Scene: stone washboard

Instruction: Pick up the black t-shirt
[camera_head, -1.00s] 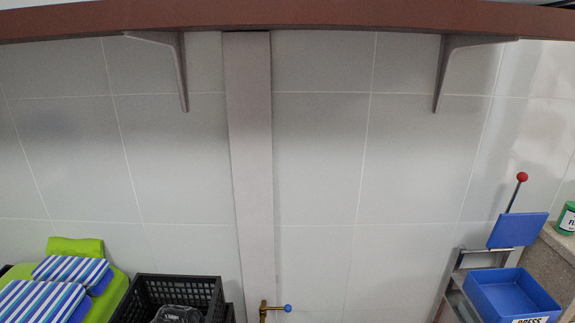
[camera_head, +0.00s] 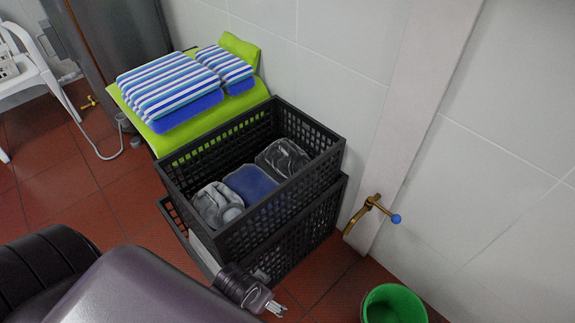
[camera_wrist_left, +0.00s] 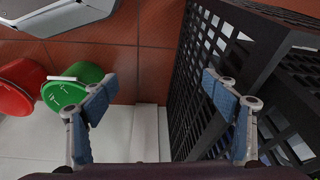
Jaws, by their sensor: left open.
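A folded black cloth (camera_head: 283,157), which looks like the black t-shirt, lies at the back right inside the upper black crate (camera_head: 285,200). Beside it in the crate are a folded blue cloth (camera_head: 249,184) and a folded grey cloth (camera_head: 217,204). My left gripper (camera_head: 272,305) is at the near side of the crate, outside it. In the left wrist view this gripper (camera_wrist_left: 160,88) is open and empty, with the crate wall (camera_wrist_left: 200,90) close to its right finger. The black cloth cannot be made out in that view. My right gripper is not in view.
A second black crate (camera_head: 318,230) is under the upper one. Behind it are a lime-green lounger (camera_head: 238,45) and striped cushions (camera_head: 170,85) against the wall. A brass tap (camera_head: 370,205) and a green bucket (camera_head: 393,305) are to the right. A white chair (camera_head: 25,75) stands far left.

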